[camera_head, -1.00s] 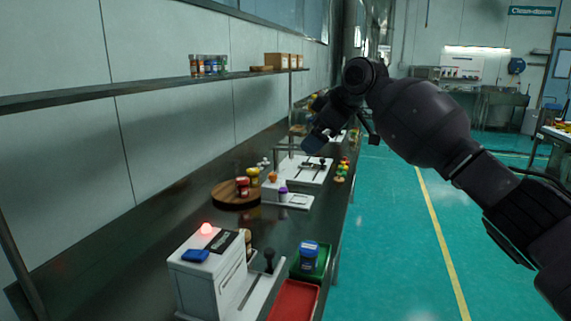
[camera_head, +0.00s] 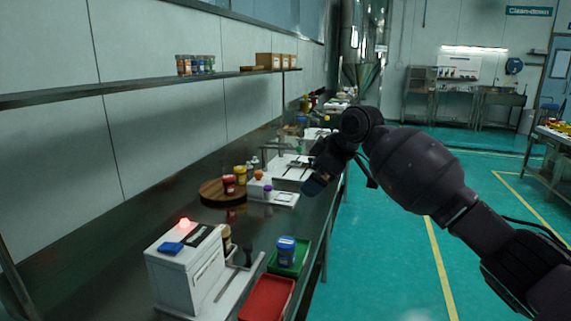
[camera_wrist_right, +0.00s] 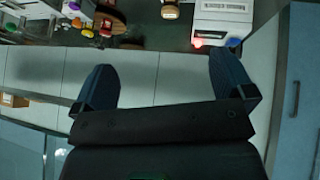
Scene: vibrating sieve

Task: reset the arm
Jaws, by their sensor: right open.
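My right arm comes in from the right of the head view, bent at a dark wrist. Its gripper (camera_head: 314,184) hangs at the table's right edge, partly hidden by the wrist. In the right wrist view the gripper (camera_wrist_right: 160,90) is open, with two dark fingers apart and nothing between them. My left gripper does not show.
A white machine with a red light (camera_head: 185,268) stands at the front of the bench (camera_head: 130,235). Beside it are a red tray (camera_head: 267,298) and a green tray (camera_head: 302,262) with a blue-lidded jar (camera_head: 286,250). A round wooden board (camera_head: 215,194) lies behind.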

